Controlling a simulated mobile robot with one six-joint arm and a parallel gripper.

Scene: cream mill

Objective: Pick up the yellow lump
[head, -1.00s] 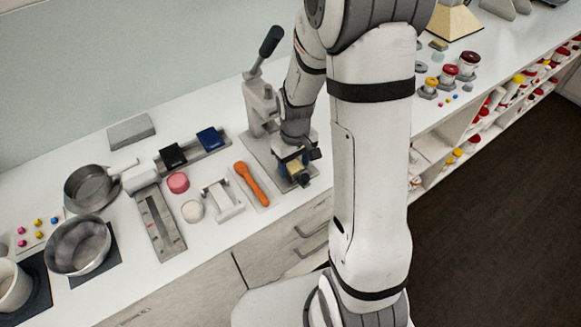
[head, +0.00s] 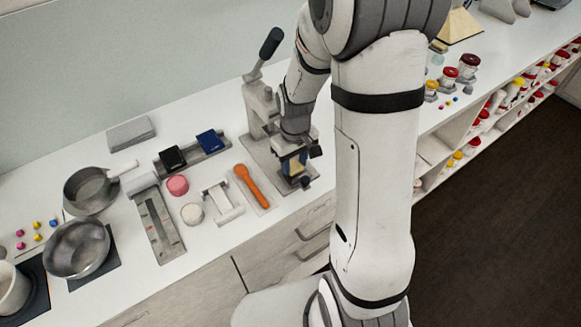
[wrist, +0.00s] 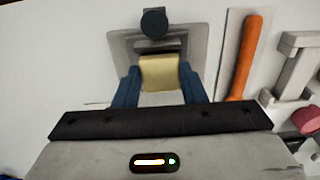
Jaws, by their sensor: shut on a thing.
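The yellow lump (wrist: 160,73) sits between the two blue fingers of my gripper (wrist: 160,88) in the wrist view. It looks like a pale yellow block, and my gripper is shut on it. In the head view the lump (head: 295,168) shows as a small yellow patch between the fingers of my gripper (head: 293,170), over the grey base plate of the lever press. I cannot tell whether the lump touches the plate.
The lever press (head: 262,104) stands just behind my gripper. An orange spoon-like tool (head: 251,186) lies to the left, beside a white stand (head: 222,203). A pink lump (head: 178,185) and a cream lump (head: 192,213) lie further left. Shelves with jars (head: 500,105) are at right.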

